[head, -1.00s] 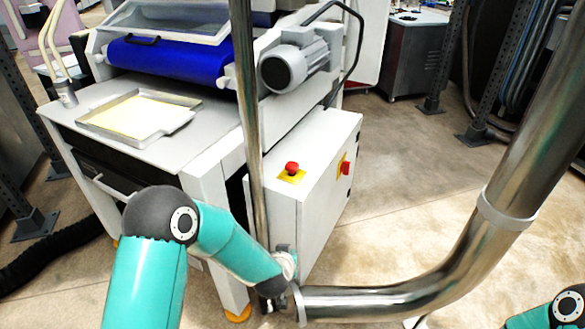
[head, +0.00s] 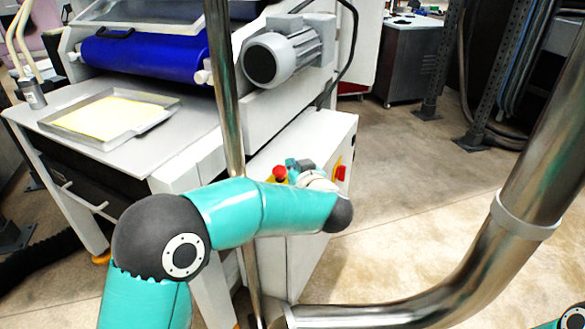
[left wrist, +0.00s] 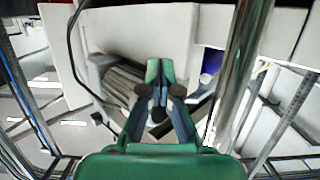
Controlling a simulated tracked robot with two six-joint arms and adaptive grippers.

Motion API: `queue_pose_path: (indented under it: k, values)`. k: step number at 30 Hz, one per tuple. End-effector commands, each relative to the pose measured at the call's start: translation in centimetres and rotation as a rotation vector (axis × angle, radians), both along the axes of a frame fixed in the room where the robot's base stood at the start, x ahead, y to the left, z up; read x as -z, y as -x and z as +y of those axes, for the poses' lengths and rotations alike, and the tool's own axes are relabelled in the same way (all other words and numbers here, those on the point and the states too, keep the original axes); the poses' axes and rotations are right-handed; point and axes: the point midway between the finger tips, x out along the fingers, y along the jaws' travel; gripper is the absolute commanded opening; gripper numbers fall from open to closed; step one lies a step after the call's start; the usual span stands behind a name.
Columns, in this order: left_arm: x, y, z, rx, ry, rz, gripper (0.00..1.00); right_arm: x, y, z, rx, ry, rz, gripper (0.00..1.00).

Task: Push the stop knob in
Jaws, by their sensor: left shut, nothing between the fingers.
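The red stop knob (head: 279,173) sits on a yellow plate on top of the white cabinet (head: 335,130) of the roller sheeter. My left gripper (head: 292,164) is shut and empty, just right of the knob in the head view. Its wrist and arm hide part of the yellow plate and the cabinet top. I cannot tell whether gripper and knob touch. In the left wrist view the shut fingers (left wrist: 160,72) show, but I cannot make out the knob there. My right gripper is out of view.
A red switch (head: 341,173) is on the cabinet's side face. A grey motor (head: 280,56) juts out above the cabinet. A thin upright metal pole (head: 225,90) stands left of the knob, and a thick steel pipe (head: 470,240) bends along the right.

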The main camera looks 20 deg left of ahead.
Motion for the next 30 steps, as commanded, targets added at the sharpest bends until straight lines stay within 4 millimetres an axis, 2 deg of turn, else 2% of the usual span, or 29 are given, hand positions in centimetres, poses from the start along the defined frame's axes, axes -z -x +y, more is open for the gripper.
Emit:
queue_pose_path:
  k: [15,18,21,30]
  values:
    - [2.8,-7.5,5.3,-0.003,-0.001,0.002,0.00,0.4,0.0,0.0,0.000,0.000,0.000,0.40]
    - [4.6,-7.2,5.1,0.000,-0.002,0.004,0.00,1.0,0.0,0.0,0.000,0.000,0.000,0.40]
    - [5.6,-7.2,5.1,-0.001,-0.001,0.002,0.00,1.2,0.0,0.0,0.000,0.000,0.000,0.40]
    - [6.3,-7.2,5.2,-0.002,0.000,-0.001,0.00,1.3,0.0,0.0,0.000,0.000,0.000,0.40]
